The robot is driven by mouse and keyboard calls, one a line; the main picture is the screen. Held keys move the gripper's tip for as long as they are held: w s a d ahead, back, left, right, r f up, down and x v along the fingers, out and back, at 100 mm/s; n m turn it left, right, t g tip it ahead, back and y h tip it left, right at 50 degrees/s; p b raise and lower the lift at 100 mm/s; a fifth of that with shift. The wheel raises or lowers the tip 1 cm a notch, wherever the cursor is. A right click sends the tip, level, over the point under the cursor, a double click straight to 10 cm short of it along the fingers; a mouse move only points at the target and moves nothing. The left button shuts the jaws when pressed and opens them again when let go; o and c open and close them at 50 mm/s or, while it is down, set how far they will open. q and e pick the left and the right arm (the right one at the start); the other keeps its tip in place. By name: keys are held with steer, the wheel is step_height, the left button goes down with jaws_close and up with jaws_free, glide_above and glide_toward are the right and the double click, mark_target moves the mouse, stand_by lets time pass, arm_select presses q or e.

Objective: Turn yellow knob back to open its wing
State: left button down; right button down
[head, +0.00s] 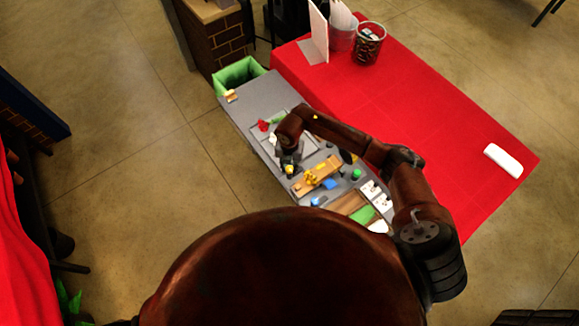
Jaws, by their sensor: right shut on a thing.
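The grey station board (240,100) lies along the left edge of the red table. My right arm reaches over it from the right, and my right gripper (289,164) points down at its left side. The gripper is shut on the small yellow knob (290,170), whose top is partly hidden by the fingers. A wooden fixture (327,171) with yellow parts (311,177) stands just right of the knob. Which part is the knob's wing, and how far it is open, is too small to tell. My left gripper is not in view.
A blue knob (316,201), a green knob (356,174) and a blue piece (329,184) are near the fixture. Red flowers (263,125) lie on a tray farther back. A green-lined bin (238,74) is at the far end. The red cloth (440,120) is mostly clear.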

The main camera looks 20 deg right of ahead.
steer(key=shift+n+b, duration=0.4)
steer(key=n+b, duration=0.2)
steer(key=shift+w+f+n+b, duration=0.1)
steer(key=shift+f+n+b, duration=0.05)
steer(key=shift+n+b, duration=0.25)
steer(key=n+b, duration=0.9)
steer(key=n, duration=0.1)
steer(key=shift+n+b, duration=2.1)
steer(key=shift+n, duration=0.3)
steer(key=shift+r, duration=0.2)
steer(key=c, duration=1.7)
jaws_free()
steer(key=shift+o, duration=0.2)
